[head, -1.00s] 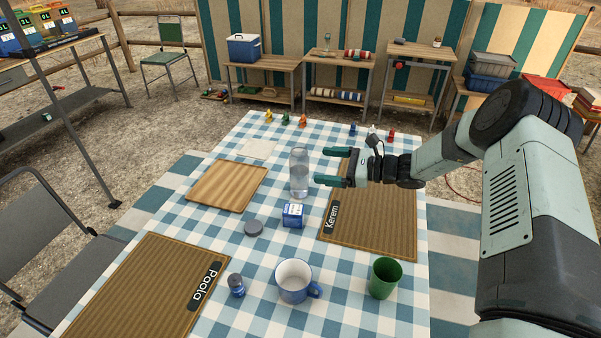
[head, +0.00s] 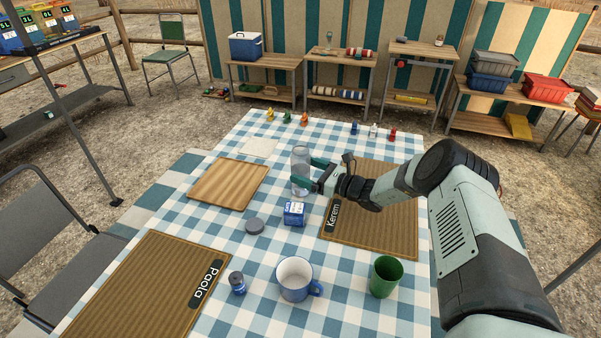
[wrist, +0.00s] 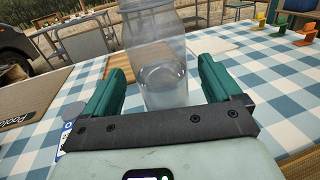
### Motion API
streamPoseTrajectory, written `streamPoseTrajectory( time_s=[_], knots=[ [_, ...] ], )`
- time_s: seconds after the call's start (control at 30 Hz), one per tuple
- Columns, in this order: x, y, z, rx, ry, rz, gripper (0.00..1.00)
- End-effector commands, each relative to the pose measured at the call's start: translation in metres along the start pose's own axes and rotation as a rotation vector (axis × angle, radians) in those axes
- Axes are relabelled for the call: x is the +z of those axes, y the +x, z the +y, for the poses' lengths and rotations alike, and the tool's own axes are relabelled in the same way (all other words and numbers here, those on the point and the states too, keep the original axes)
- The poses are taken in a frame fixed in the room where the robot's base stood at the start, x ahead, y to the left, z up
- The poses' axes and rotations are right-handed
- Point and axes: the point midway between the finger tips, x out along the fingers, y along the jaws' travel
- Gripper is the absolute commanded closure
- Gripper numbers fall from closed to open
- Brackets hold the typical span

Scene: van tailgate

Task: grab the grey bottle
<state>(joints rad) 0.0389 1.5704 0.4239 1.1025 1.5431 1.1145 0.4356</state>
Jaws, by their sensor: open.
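The grey bottle (head: 300,160) is see-through, with some clear liquid in its lower part, and stands upright on the checked tablecloth. My gripper (head: 307,175) is open at the bottle, low on its right side in the head view. In the wrist view the bottle (wrist: 160,70) stands between the two green fingers (wrist: 158,88), with a visible gap on each side. Its base is hidden there behind the gripper's dark palm bar.
A blue-and-white box (head: 294,214) stands just in front of the bottle, with a grey disc (head: 254,226) to its left. A wooden board (head: 228,184) lies left and the Kerem mat (head: 375,225) lies under my arm. A mug (head: 295,279) and green cup (head: 385,277) stand nearer.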

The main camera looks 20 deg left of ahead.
Motion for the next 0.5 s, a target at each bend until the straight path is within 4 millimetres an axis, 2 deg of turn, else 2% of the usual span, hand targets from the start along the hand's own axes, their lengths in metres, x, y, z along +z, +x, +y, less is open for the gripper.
streamPoseTrajectory(
  time_s=[0.1, 0.2, 0.43, 0.47, 0.5],
  knots=[
    [0.000, 0.018, 0.000, 0.002, -0.001, 0.001, 0.09],
    [0.000, 0.026, -0.001, 0.000, -0.001, 0.001, 0.09],
    [0.000, 0.028, -0.001, -0.001, 0.001, 0.001, 0.09],
    [0.000, 0.028, -0.001, -0.001, 0.001, 0.001, 0.10],
    [0.000, 0.028, -0.001, -0.001, 0.000, 0.001, 0.16]
  ],
)
